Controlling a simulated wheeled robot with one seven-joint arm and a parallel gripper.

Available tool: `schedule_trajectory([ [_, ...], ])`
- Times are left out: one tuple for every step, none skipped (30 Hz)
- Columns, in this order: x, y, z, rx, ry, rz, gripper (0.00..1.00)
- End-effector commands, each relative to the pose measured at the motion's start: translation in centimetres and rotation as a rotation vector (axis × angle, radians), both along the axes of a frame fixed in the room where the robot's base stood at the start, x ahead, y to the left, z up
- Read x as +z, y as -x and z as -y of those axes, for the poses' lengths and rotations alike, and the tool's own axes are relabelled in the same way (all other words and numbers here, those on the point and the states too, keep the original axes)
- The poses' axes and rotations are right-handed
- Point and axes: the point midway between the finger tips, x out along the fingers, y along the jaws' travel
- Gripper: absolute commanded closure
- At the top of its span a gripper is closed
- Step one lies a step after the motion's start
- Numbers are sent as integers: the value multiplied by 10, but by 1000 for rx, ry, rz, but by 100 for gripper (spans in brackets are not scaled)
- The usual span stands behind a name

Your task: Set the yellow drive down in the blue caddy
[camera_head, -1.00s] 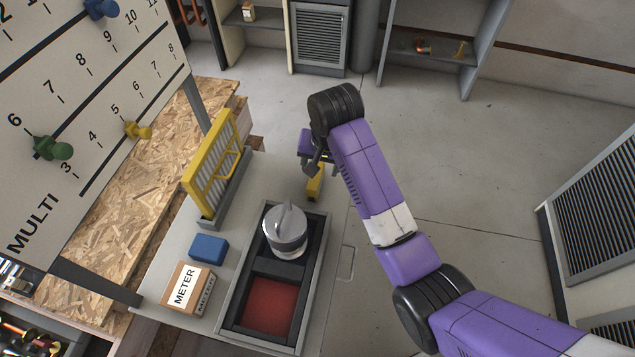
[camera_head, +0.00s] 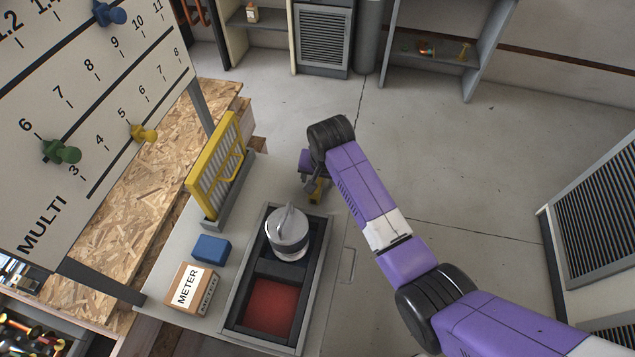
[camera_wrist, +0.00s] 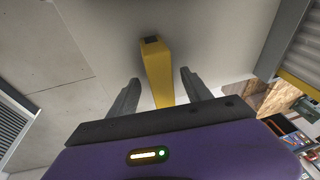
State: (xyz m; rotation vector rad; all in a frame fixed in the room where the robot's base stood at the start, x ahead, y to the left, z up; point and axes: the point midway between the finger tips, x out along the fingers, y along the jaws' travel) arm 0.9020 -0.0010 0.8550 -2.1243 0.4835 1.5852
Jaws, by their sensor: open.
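My gripper (camera_wrist: 160,77) is open, with its two grey fingers apart in the wrist view. A long yellow bar-like piece (camera_wrist: 156,60), seemingly the yellow drive, lies between and beyond the fingers. I cannot tell whether they touch it. A small blue box (camera_head: 210,249) sits on the bench left of the tray. It is the only blue container-like thing I see; its inside cannot be made out.
A grey tray (camera_head: 241,300) holds a silver-white knobbed cylinder (camera_head: 288,236) and a red-floored compartment (camera_head: 272,306). A METER box (camera_head: 190,288) and an upright yellow-framed rack (camera_head: 216,170) stand to the left. A numbered MULTI board (camera_head: 95,110) rises beyond. Open floor lies right.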

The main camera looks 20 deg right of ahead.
Motion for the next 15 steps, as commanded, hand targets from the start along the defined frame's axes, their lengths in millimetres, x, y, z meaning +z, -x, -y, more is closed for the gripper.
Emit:
schedule_trajectory([
  [0, 0, 0, 0, 0, 0, 42],
  [0, 0, 0, 0, 0, 0, 42],
  [0, 0, 0, 0, 0, 0, 42],
  [0, 0, 0, 0, 0, 0, 42],
  [0, 0, 0, 0, 0, 0, 42],
  [-1, 0, 0, 0, 0, 0, 42],
  [-1, 0, 0, 0, -1, -1, 42],
  [-1, 0, 0, 0, -1, -1, 42],
  [-2, 0, 0, 0, 0, -1, 42],
  [-2, 0, 0, 0, 0, -1, 42],
  [-3, 0, 0, 0, 0, -1, 42],
  [-3, 0, 0, 0, 0, -1, 42],
  [-4, 0, 0, 0, 0, -1, 42],
  [-4, 0, 0, 0, 0, -1, 42],
  [-4, 0, 0, 0, 0, -1, 42],
])
